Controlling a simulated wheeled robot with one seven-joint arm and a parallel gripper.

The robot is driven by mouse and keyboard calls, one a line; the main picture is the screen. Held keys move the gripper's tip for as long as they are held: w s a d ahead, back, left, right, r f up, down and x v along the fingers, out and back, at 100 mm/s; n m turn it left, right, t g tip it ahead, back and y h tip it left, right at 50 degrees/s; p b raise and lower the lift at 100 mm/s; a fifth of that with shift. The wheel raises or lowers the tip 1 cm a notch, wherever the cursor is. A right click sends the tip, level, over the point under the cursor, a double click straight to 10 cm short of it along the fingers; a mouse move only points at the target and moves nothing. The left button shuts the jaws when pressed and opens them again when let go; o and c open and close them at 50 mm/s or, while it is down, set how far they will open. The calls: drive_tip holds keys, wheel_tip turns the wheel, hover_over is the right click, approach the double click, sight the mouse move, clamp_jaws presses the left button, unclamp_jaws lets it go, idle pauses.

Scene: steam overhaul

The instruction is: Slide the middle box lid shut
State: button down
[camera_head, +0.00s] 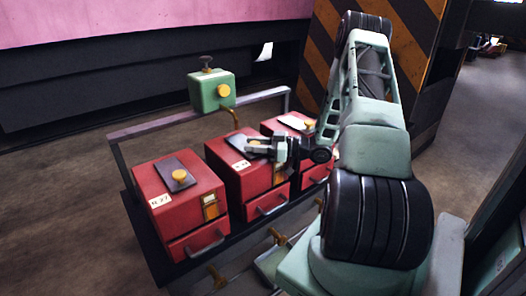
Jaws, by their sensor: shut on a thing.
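The middle red box (262,184) stands in a row between two similar red boxes. Its lid (231,148) is a flat grey plate on top of the box, partly hidden by my gripper. My gripper (254,147) reaches in from the right, low over the middle box top. Its fingers are shut at the lid's yellow knob, which is mostly hidden between them. How far the lid covers any opening is hidden from this view.
The left box (180,217) has a dark lid with a yellow knob (179,176). A green valve box (210,92) and a rail (180,117) stand behind. Floor at left is clear.

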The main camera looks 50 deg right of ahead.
drive_tip(key=shift+w+d, duration=0.15)
drive_tip(key=shift+w, duration=0.05)
drive_tip(key=c, duration=1)
unclamp_jaws()
drive_tip(key=shift+w, duration=0.1)
drive_tip(key=shift+c, duration=0.2)
drive_tip(key=b+v, duration=0.2)
drive_tip(key=v, duration=1.5)
drive_tip(key=shift+s, duration=0.3)
